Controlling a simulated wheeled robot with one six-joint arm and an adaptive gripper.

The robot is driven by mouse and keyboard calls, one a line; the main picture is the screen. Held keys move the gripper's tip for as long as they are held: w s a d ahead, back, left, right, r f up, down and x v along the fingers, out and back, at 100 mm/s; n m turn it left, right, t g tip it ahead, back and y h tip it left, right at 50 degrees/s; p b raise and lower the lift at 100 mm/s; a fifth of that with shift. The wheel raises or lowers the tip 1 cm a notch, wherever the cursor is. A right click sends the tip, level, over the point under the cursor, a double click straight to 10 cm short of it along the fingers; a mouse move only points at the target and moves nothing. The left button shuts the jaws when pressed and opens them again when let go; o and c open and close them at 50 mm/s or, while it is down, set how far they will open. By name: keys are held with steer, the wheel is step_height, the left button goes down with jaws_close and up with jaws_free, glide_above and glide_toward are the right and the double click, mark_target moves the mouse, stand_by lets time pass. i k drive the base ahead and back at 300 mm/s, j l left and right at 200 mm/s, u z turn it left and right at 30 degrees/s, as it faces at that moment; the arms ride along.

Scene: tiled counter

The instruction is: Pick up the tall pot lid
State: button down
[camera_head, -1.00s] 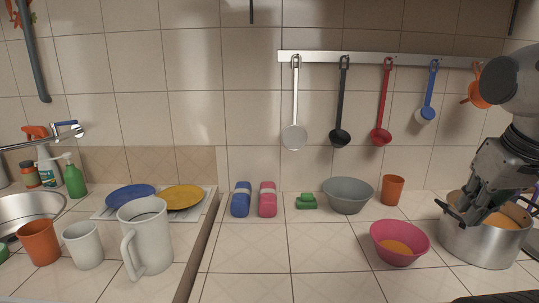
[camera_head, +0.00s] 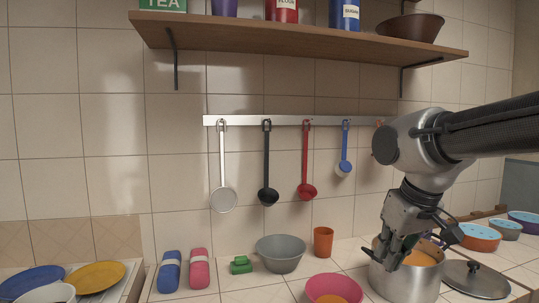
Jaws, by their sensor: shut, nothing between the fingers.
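A round dark metal lid (camera_head: 476,279) with a knob on top lies flat on the tiled counter at the lower right. It is just right of a tall steel pot (camera_head: 405,284), which stands open with orange contents. My gripper (camera_head: 392,257) points down at the pot's mouth, left of the lid and apart from it. It is shut and empty. The fingertips show against the pot's rim and opening; I cannot tell whether they touch it.
A pink bowl (camera_head: 334,288) stands left of the pot, with a grey bowl (camera_head: 281,253) and an orange cup (camera_head: 323,241) behind it. Several blue-topped containers (camera_head: 479,237) stand behind the lid at the right. A shelf (camera_head: 300,36) and hanging utensils are on the wall.

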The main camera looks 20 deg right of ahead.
mark_target(470, 277)
steer(key=k+l+z, duration=0.1)
steer(key=l+z, duration=0.25)
steer(key=k+l+z, duration=0.1)
steer(key=l+z, duration=0.55)
steer(key=l, duration=0.1)
